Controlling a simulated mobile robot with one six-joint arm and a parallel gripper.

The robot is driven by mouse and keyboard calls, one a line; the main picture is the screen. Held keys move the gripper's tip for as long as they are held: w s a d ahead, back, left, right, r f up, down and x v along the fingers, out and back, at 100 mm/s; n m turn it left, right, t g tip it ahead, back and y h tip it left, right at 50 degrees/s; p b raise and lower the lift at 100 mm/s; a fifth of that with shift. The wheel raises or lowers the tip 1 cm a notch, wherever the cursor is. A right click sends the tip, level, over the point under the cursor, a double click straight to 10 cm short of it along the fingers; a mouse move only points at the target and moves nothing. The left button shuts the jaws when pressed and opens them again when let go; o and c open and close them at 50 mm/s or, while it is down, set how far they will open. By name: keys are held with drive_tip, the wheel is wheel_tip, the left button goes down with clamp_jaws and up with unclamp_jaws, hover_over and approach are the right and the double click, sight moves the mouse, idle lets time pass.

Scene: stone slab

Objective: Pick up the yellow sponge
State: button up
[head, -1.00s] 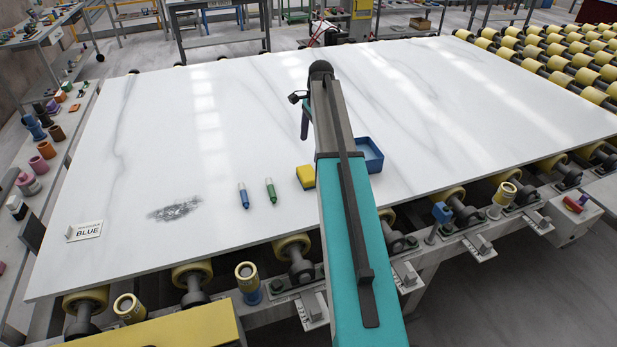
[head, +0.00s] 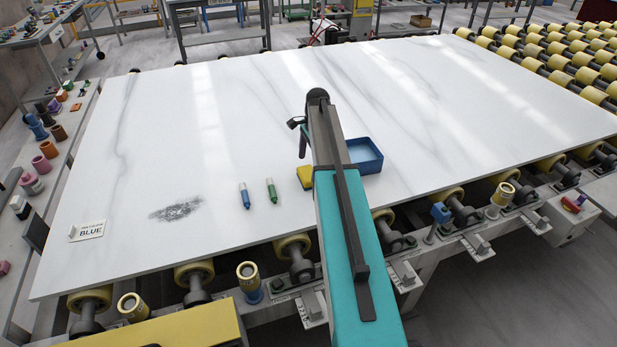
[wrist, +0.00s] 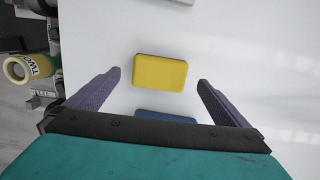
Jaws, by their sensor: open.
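The yellow sponge (head: 305,177) lies on the white stone slab (head: 240,110), just left of my arm in the head view, which hides part of it. In the wrist view the whole yellow sponge (wrist: 160,72) shows as a flat rounded block, ahead of and between the two fingers. My gripper (wrist: 160,80) is open and empty, with one purple-grey finger to each side. In the head view the gripper (head: 302,140) is mostly hidden behind my arm, above the slab. I cannot tell its exact height.
A blue tray (head: 366,168) sits right of my arm; its edge (wrist: 165,115) shows below the sponge in the wrist view. A blue marker (head: 245,196) and a green marker (head: 271,191) lie left. A grey smudge (head: 177,210) and a BLUE label card (head: 87,231) are farther left.

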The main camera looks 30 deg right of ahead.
sight(308, 173)
drive_tip(key=shift+a+f+p, duration=0.2)
drive_tip(key=shift+f+p, duration=1.05)
drive_tip(key=shift+f, duration=1.35)
drive_tip(key=c, duration=1.1)
drive_tip(key=shift+r, duration=0.15)
